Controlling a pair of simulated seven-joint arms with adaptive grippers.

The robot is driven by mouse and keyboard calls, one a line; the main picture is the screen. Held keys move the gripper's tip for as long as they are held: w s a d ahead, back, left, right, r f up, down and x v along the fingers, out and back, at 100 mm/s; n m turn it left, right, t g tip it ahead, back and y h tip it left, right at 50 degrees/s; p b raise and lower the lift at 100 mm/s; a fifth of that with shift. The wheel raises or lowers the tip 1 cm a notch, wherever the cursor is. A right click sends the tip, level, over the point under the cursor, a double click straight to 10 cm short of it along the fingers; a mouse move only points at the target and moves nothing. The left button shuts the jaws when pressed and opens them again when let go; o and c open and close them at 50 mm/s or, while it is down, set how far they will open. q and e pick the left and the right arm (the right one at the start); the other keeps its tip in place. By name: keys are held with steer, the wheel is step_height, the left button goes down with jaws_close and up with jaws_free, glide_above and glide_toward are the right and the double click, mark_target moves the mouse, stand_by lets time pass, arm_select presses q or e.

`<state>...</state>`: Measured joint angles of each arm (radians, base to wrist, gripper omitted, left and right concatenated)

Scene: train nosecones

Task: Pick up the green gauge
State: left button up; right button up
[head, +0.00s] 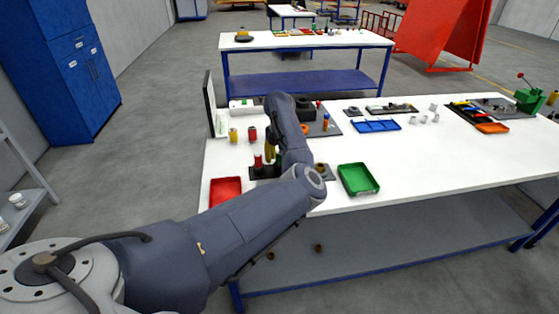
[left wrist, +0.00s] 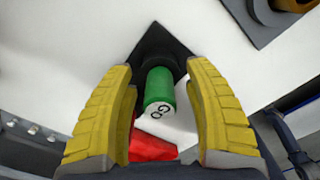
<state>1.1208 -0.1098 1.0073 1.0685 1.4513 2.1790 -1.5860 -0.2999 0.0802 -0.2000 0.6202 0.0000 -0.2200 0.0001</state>
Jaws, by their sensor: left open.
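The green gauge (left wrist: 159,88) is a short green cylinder with "GO" lettering on its pale end face. In the left wrist view it stands at a dark base (left wrist: 158,45), between the two yellow fingers of my left gripper (left wrist: 161,76). The fingers are open, with a gap on each side of the gauge. In the head view my left gripper (head: 269,150) is mostly hidden by my own arm, over the black block (head: 256,174). Only a sliver of green shows there beside a red gauge (head: 257,161). My right gripper is in neither view.
A red tray (head: 225,190) lies left of the block and a green tray (head: 358,179) lies to its right. Yellow (head: 233,135) and red (head: 253,134) cylinders stand behind. A blue tray (head: 377,126) lies farther back. The right front tabletop (head: 440,165) is clear.

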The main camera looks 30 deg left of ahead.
arm_select(q)
steer(key=shift+o, duration=0.2)
jaws_close()
steer(key=shift+r, duration=0.15)
